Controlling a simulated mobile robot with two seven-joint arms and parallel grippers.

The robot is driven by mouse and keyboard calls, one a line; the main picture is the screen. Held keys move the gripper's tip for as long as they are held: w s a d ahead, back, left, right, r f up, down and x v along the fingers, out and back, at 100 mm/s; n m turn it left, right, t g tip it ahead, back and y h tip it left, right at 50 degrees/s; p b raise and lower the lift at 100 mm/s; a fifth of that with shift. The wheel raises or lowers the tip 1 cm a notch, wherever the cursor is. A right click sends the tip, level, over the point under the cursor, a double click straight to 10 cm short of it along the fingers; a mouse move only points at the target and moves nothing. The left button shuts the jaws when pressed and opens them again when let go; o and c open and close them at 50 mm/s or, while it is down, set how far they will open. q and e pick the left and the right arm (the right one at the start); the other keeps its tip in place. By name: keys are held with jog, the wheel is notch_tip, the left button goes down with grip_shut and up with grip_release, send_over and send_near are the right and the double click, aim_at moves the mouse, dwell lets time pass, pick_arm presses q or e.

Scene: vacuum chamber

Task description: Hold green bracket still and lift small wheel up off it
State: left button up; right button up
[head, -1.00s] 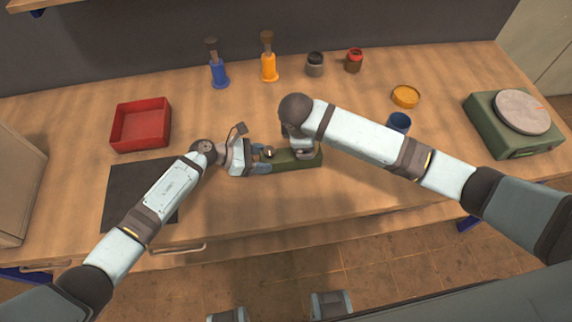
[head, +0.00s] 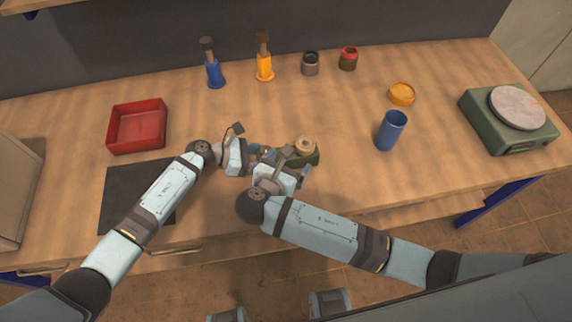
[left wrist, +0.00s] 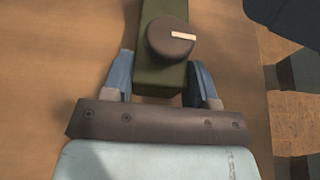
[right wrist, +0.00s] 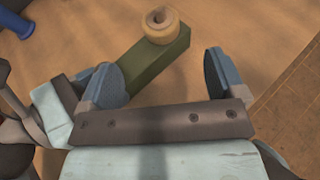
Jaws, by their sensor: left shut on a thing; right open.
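The green bracket (head: 314,158) is a long block on the table, partly hidden by my right gripper in the head view. My left gripper (left wrist: 160,78) is shut across one end of the bracket, with a finger on each side. A dark round knob (left wrist: 172,40) with a pale line sits on the bracket by that grip. The small tan wheel (right wrist: 162,22) sits on the bracket's other end and also shows in the head view (head: 305,146). My right gripper (right wrist: 163,76) is open and empty on the near side, apart from the wheel.
A blue cup (head: 391,131) stands right of the bracket. A red tray (head: 137,127) and dark mat (head: 120,195) lie left. A green scale (head: 508,138) is at far right. Bottles and jars stand at the back. The table between bracket and cup is clear.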

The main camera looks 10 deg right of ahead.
aim_at(303, 146)
jog(key=x, duration=1.1)
jog(key=c, duration=1.2)
jog(key=shift+r, duration=3.35)
pick_arm(q)
jog(key=o, duration=1.3)
jog(key=shift+o, duration=0.2)
